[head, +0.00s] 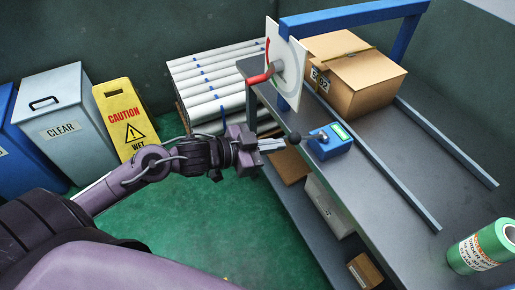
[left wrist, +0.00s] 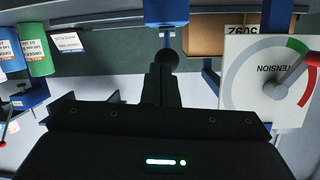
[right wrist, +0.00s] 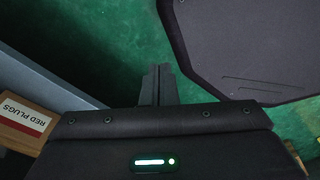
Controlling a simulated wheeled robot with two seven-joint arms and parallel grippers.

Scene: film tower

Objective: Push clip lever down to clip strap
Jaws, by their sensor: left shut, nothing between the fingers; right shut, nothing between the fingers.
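A small blue box (head: 330,141) with a green-lit panel sits on the edge of the grey bench. A lever with a dark ball knob (head: 294,138) sticks out from it toward my left gripper. My left gripper (head: 284,144) is shut and empty, its tips at the knob; I cannot tell whether they touch. In the left wrist view the knob (left wrist: 167,60) is straight ahead of the fingertips, below the blue box (left wrist: 166,12). A brown strap (head: 343,57) runs around a cardboard box (head: 356,84) on the bench. My right gripper (right wrist: 161,68) is shut and empty above green floor.
A white tension dial with a red handle (head: 260,76) stands at the bench's left end, close to my left gripper. A blue frame (head: 352,15) spans above the box. A green roll (head: 480,247) stands at the right.

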